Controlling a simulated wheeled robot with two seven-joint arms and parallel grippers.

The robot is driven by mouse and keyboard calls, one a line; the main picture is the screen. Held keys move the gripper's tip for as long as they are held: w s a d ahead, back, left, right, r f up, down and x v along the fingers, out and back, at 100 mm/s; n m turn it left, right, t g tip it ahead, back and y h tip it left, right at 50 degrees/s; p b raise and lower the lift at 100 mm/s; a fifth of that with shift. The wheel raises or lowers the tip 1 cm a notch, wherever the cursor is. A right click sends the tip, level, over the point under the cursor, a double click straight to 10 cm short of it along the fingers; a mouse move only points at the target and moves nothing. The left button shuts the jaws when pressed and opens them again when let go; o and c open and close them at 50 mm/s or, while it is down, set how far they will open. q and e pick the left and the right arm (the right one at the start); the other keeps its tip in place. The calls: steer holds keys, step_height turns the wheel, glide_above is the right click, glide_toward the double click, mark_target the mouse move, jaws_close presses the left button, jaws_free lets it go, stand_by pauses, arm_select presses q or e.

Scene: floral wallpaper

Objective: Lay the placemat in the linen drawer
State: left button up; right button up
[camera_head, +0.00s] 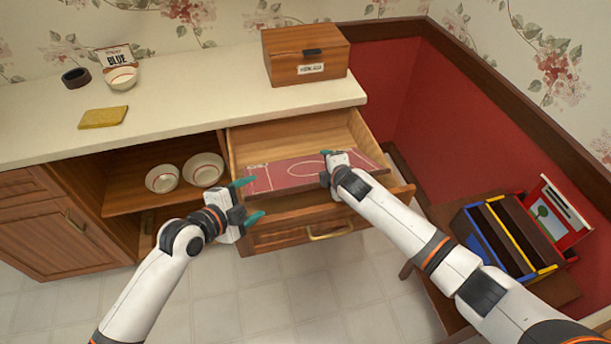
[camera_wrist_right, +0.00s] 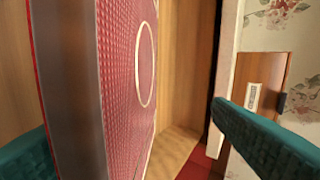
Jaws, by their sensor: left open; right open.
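The red placemat (camera_head: 290,175) with white line markings is within the opening of the pulled-out linen drawer (camera_head: 290,139). I cannot tell whether it lies flat on the drawer bottom. In the right wrist view the placemat (camera_wrist_right: 125,90) stands close up between the teal fingers, with its dark edge towards the camera. My right gripper (camera_head: 329,167) is open at the placemat's right part; contact is unclear. My left gripper (camera_head: 248,200) is open and empty, just left of the drawer's front corner, with its fingers pointing towards the placemat.
A wooden box (camera_head: 290,72) stands on the counter above the drawer. Two bowls (camera_head: 203,170) sit in the open cabinet at left. A yellow sponge-like block (camera_head: 103,117) lies on the counter. A blue and yellow rack (camera_head: 505,235) stands at right. The middle counter is clear.

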steer(key=v, duration=1.2)
stand_by(0.3)
